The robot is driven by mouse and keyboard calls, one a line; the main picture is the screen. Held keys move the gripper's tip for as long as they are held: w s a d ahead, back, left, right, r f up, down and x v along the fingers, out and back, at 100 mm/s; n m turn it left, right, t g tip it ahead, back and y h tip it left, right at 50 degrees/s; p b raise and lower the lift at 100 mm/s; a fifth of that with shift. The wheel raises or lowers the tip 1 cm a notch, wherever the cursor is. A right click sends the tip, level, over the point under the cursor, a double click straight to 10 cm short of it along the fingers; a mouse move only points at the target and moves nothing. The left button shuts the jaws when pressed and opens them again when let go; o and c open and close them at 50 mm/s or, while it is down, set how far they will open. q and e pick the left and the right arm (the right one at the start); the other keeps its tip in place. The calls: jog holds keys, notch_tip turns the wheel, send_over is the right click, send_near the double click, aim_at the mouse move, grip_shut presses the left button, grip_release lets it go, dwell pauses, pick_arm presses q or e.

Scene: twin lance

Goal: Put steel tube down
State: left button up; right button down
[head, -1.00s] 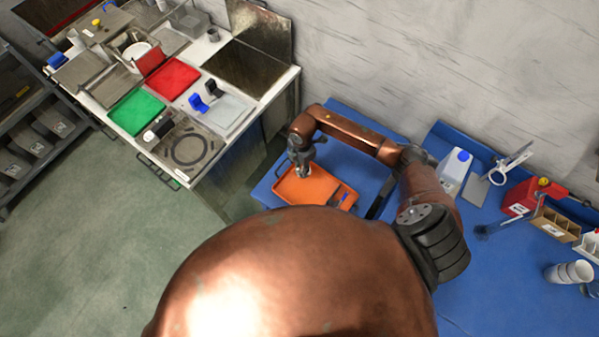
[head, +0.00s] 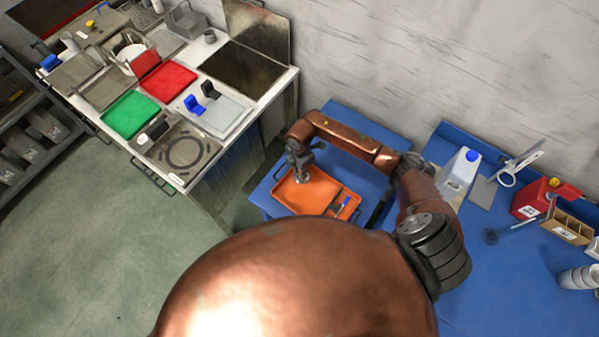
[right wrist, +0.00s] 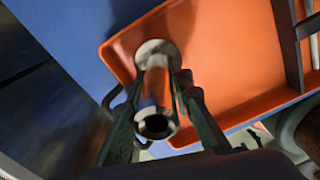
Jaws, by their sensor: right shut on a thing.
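The steel tube (right wrist: 156,95) is a shiny metal cylinder with a flared round flange at its far end and an open bore facing the wrist camera. My right gripper (head: 302,176) is shut on it, with one finger on each side; the fingers (right wrist: 158,108) show in the right wrist view. The tube is over the larger compartment of the orange tray (head: 286,193), near that compartment's corner. Its flange appears at or close to the tray floor; I cannot tell whether it touches. In the head view the gripper mostly hides the tube. My left gripper is not in view.
The tray lies on a blue table (head: 375,124) and has a divider with a smaller compartment holding thin items (head: 343,207). A white jug (head: 461,170) and a red box (head: 537,198) stand to the right. A cluttered bench (head: 228,155) is at left.

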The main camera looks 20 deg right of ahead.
jog(key=c, duration=1.7)
grip_release()
notch_tip(320, 180, up, 12)
jog(key=shift+r, duration=0.15)
